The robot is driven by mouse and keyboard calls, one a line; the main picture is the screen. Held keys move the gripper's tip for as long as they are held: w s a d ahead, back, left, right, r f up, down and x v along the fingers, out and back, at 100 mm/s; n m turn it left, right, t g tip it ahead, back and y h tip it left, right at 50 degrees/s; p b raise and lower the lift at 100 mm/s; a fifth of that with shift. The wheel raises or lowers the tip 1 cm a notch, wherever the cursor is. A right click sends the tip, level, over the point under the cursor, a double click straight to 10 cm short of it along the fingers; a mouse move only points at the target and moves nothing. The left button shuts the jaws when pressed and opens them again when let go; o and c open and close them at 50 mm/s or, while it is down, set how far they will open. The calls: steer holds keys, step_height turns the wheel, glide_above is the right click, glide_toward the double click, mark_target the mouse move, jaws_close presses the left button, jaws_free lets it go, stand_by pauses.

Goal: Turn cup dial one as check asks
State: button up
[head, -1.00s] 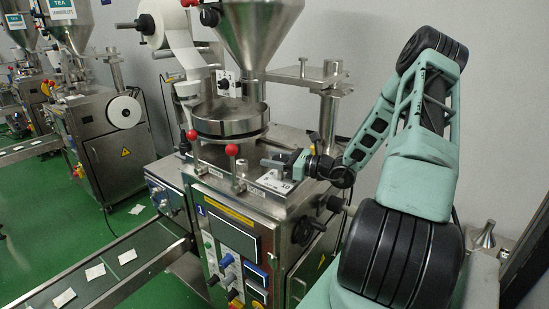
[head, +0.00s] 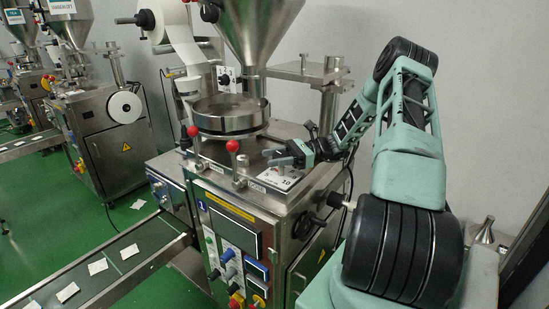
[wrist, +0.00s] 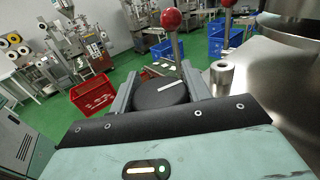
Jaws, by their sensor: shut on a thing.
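My gripper (wrist: 160,85) is shut on the knob, with a grey finger on each side. In the head view my gripper (head: 288,156) is over the dial's white scale plate (head: 279,182) on the machine's steel top. The plate shows a 10 and an S-like mark; the other marks are too small or hidden. The knob is mostly hidden by the gripper in that view.
Red-ball levers (head: 233,147) stand left of the dial, close to my gripper. The round steel pan (head: 229,118) and hopper (head: 247,32) are behind. Buttons and screens (head: 234,236) cover the front panel. A conveyor (head: 122,258) with teabags runs at left.

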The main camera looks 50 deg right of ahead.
stand_by(0.3)
steer(key=o, duration=1)
steer(key=shift+c, duration=0.2)
step_height(320, 180, up, 10)
steer(key=b, duration=0.3)
steer(key=shift+r, duration=0.1)
steer(key=shift+g, duration=0.3)
